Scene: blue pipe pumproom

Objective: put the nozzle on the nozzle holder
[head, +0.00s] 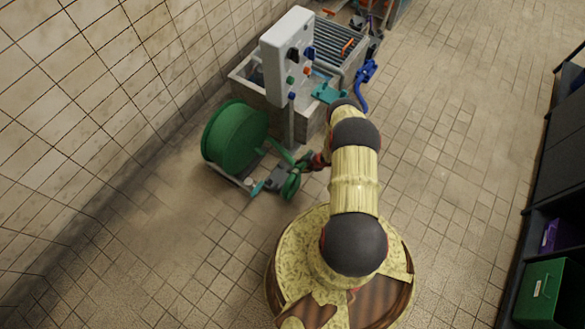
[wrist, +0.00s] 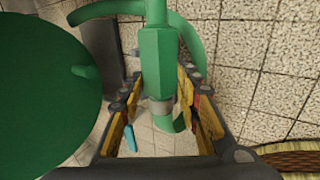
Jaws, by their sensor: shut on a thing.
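The nozzle (wrist: 157,62) is a green faceted body with a grey collar, between the two fingers of my gripper (wrist: 161,90) in the wrist view. My gripper is shut on it. In the head view my gripper (head: 277,177) is low, just right of the green hose reel (head: 235,135), with a loop of green hose (head: 290,186) beside it. A small light-blue part (head: 257,188) shows near the gripper; it also shows below the nozzle in the wrist view (wrist: 128,134). I cannot tell for certain which part is the nozzle holder.
A concrete basin (head: 310,118) with a grey control panel (head: 287,57) stands behind the reel. A teal part (head: 328,92) and a blue part (head: 365,74) are at its right edge. Dark shelving with a green bin (head: 540,292) lines the right.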

